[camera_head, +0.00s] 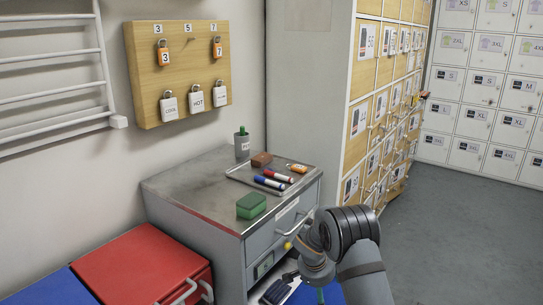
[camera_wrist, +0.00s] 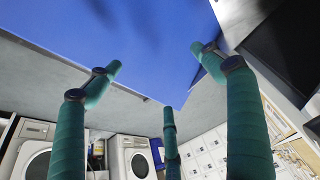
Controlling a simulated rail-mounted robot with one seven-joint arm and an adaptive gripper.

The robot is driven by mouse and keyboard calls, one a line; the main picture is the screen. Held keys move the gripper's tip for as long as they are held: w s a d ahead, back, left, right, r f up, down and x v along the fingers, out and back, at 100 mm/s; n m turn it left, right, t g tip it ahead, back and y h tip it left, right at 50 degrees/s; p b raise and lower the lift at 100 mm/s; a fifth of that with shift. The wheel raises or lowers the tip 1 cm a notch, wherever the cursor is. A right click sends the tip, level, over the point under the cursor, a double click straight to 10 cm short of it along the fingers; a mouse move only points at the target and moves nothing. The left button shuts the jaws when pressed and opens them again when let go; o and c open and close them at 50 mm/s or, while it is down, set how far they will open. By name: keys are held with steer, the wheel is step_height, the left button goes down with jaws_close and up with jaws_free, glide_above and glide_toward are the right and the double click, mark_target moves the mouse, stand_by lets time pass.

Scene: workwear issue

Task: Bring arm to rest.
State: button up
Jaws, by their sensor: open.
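My gripper (camera_wrist: 158,76) shows in the wrist view as teal fingers with dark joints, spread apart. Nothing is between them. In the head view my grey arm is folded at the lower right, in front of the metal cabinet (camera_head: 205,209). The gripper end there is low and partly cut off by the bottom edge.
A tray (camera_head: 240,178) with markers, a green box (camera_head: 251,205) and a bottle (camera_head: 242,145) stand on the cabinet. A red-lidded bin (camera_head: 140,263) stands left. Wooden lockers (camera_head: 365,90) stand behind. Grey floor (camera_head: 445,240) at right is clear. A blue surface (camera_wrist: 150,35) fills the upper wrist view.

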steer(key=shift+w+d+f, duration=0.15)
steer(key=shift+d+f, duration=0.15)
steer(key=shift+s+d+r, duration=0.35)
steer(key=shift+d+r, duration=0.05)
steer(key=shift+r, duration=0.3)
steer(key=shift+s+d+r, duration=0.3)
steer(key=shift+d+r, duration=0.1)
steer(key=shift+r, duration=0.3)
